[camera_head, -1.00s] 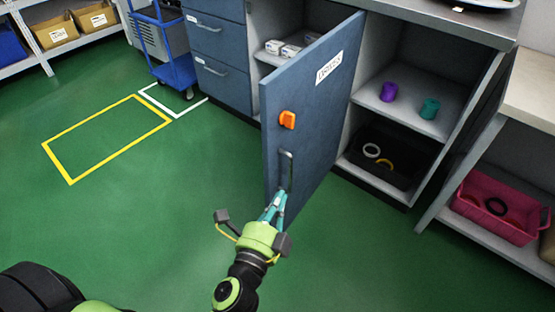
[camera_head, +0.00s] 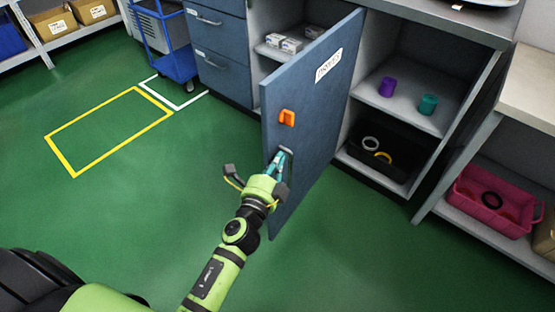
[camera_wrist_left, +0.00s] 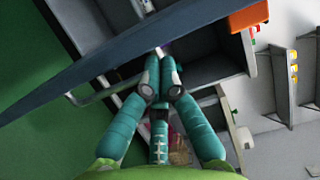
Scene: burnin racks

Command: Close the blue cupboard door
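The blue cupboard door (camera_head: 318,125) stands open, swung out from the cupboard, with a white label and an orange knob (camera_head: 286,117) on its face. Its metal handle (camera_head: 287,154) sits below the knob and is mostly hidden by my left gripper (camera_head: 278,162). In the left wrist view, the handle (camera_wrist_left: 95,95) runs up to the teal fingertips of the left gripper (camera_wrist_left: 161,75). The tips are close together at the handle; I cannot tell whether they grip it. The door (camera_wrist_left: 100,58) crosses that view diagonally. My right gripper is not in view.
The open cupboard holds a purple spool (camera_head: 387,87), a teal spool (camera_head: 428,104) and a black tray (camera_head: 400,170) with rings. A pink crate (camera_head: 490,220) sits on a shelf at right. A blue trolley (camera_head: 172,50) stands at back left. Green floor left of the door is clear.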

